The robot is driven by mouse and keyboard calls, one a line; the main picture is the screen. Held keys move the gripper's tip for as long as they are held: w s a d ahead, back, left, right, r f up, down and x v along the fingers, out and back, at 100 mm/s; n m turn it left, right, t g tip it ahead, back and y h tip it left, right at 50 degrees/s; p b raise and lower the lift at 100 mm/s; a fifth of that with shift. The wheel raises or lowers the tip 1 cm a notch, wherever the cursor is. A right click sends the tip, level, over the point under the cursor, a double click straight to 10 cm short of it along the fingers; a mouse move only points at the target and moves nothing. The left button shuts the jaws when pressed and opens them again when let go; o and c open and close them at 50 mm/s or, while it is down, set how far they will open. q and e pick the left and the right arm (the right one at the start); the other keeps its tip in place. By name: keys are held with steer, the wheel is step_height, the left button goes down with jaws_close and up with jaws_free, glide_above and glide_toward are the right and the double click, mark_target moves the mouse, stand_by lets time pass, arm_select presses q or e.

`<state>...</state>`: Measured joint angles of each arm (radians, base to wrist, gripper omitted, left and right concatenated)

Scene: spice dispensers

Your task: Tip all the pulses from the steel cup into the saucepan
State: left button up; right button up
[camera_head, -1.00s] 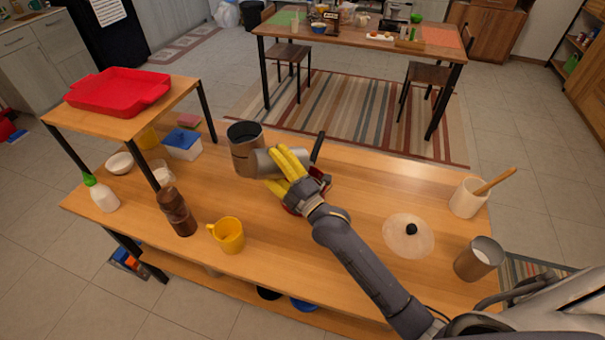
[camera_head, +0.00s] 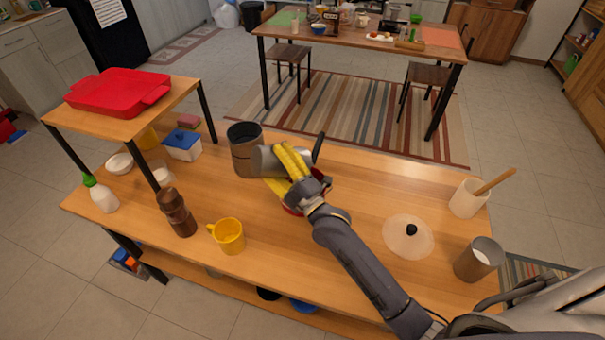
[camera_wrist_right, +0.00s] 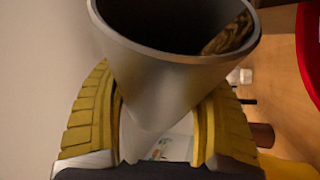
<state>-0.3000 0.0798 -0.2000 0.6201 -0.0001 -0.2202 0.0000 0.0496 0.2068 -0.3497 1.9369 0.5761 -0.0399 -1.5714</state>
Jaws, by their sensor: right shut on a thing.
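My right gripper (camera_head: 277,167) is shut on the steel cup (camera_head: 264,158), with its yellow fingers on both sides of it. In the right wrist view the cup (camera_wrist_right: 165,75) is between the fingers and its dark mouth shows. Some brown pulses (camera_wrist_right: 230,36) are visible inside, at the right of the mouth. The red saucepan (camera_head: 323,182) stands on the table, partly hidden behind my gripper, with its dark handle pointing up and away. A red edge of it shows at the right of the wrist view (camera_wrist_right: 311,50). My left gripper is not in view.
A tall dark canister (camera_head: 244,150) stands close left of the cup. A yellow mug (camera_head: 229,236), a brown mill (camera_head: 177,212) and a white bottle (camera_head: 102,196) are further left. A lid (camera_head: 400,243), a utensil pot (camera_head: 466,200) and a steel container (camera_head: 472,262) are to the right.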

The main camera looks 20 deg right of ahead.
steer(key=shift+d+r+m+t+h, duration=0.45)
steer(key=shift+d+m, duration=0.2)
steer(key=shift+m, duration=0.55)
steer(key=a+f+n, duration=0.1)
steer(key=n, duration=0.1)
steer(key=a+f+n+g+y, duration=0.1)
steer(key=n, duration=0.1)
steer(key=a+n+g, duration=0.1)
steer(key=n, duration=0.1)
steer(key=shift+s+f+g+y, duration=0.15)
steer(key=shift+f+g+y, duration=0.1)
steer(key=shift+f+y, duration=0.15)
steer(key=a+f+n+g+h+p, duration=0.2)
steer(key=a+f+n+g+h, duration=0.2)
steer(key=n, duration=1.2)
steer(key=shift+s+a+f+n+g+h+p, duration=0.3)
steer(key=shift+f+g+h+p, duration=0.1)
steer(key=shift+f+h, duration=0.5)
steer(key=shift+r, duration=0.15)
